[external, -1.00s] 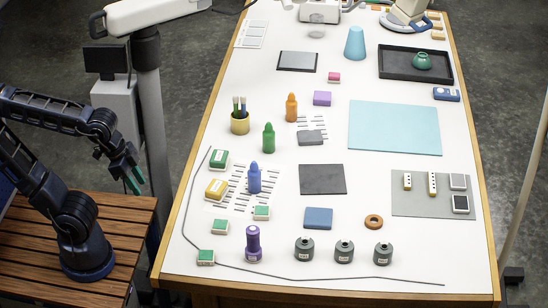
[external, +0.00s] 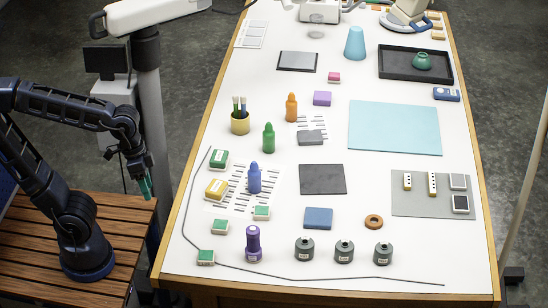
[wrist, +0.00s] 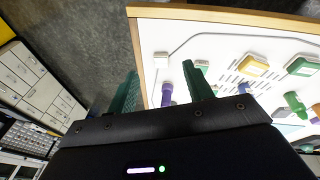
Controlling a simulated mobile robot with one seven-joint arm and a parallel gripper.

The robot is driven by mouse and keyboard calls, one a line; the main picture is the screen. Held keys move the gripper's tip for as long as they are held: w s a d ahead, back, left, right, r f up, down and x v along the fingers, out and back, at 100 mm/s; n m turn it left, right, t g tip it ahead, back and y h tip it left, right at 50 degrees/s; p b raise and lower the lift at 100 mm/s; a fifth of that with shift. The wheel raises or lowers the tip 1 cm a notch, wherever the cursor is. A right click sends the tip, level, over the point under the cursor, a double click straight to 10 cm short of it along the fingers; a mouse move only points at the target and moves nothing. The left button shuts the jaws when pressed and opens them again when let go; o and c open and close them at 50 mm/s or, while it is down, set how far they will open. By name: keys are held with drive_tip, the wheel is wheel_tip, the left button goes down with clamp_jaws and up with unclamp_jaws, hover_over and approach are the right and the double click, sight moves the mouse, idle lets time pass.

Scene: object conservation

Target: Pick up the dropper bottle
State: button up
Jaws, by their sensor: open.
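Several small bottles stand upright on the white table: an orange bottle (external: 291,107), a green bottle (external: 268,138), a blue bottle (external: 254,178) and a purple bottle (external: 253,244). I cannot tell for sure which one is the dropper bottle. My gripper (external: 145,188) is open and empty, left of the table's left edge and above the wooden slatted platform. In the wrist view its two green fingers (wrist: 162,88) are spread apart. The purple bottle (wrist: 167,96) shows between them, beyond the tips, and the green bottle (wrist: 294,104) is at the right.
A dark cable (external: 184,225) runs along the table's left and front. Green-topped blocks (external: 206,257), a yellow block (external: 215,189), grey bottles (external: 304,249) and a yellow brush cup (external: 240,122) stand nearby. A grey post (external: 156,130) rises beside the table's left edge.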

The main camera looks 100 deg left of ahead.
drive_tip(key=w+a+f+n+g+h, duration=0.25)
drive_tip(key=w+a+n+h, duration=0.2)
drive_tip(key=w+n, duration=0.35)
drive_tip(key=n+t+h, duration=0.6)
drive_tip(key=n+t, duration=0.8)
drive_tip(key=n, duration=0.3)
approach(254, 167)
drive_tip(key=shift+g, duration=0.25)
drive_tip(key=shift+w+a+f+x, duration=0.1)
drive_tip(key=shift+x, duration=1.45)
drive_tip(key=shift+w+a+f+x, duration=0.1)
drive_tip(key=shift+a+x, duration=0.05)
drive_tip(key=shift+x, duration=1.35)
drive_tip(key=shift+w+a+f+x, duration=0.1)
drive_tip(key=shift+x, duration=1.45)
clamp_jaws()
